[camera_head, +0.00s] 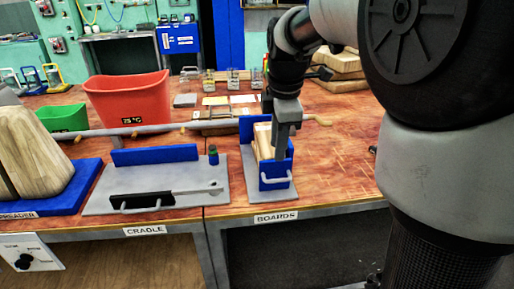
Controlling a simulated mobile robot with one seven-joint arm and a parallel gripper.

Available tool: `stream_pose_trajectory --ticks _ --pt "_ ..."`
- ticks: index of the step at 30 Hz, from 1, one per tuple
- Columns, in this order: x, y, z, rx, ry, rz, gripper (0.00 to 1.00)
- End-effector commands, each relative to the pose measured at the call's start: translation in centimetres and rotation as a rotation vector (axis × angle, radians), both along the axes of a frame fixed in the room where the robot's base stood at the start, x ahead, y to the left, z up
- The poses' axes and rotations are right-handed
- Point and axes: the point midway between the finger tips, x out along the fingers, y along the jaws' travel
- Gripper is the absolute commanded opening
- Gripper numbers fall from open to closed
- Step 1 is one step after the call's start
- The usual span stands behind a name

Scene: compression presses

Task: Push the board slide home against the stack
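The board slide is taken to be the blue block (270,184) with a pale handle on the grey plate above the BOARDS label. Pale wooden boards (264,140) stand as a stack behind it, in front of a blue back wall (246,127). My gripper (282,154) points down over the right side of this fixture, its fingertips close to the boards and the slide. It covers part of the stack. I cannot tell whether it touches anything or whether its fingers are open. The gap between slide and stack is not clear.
To the left is the CRADLE plate (150,183) with a blue wall and a black handled block (141,200). Bare table lies right of the boards fixture.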

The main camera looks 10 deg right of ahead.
Motion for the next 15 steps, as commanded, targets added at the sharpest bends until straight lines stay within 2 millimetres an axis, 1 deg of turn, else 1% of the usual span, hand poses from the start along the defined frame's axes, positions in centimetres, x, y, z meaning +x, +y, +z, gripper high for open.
stream_pose_trajectory --ticks 1,6,10,15 --pt "0.2 0.0 -1.6 -0.001 0.003 0.000 0.28" --pt "0.9 0.0 -5.3 0.000 0.004 -0.001 0.28" --pt "1.4 0.0 -7.9 -0.001 0.003 -0.001 0.28" --pt "2.0 0.0 -10.3 0.000 0.002 -0.001 0.28"
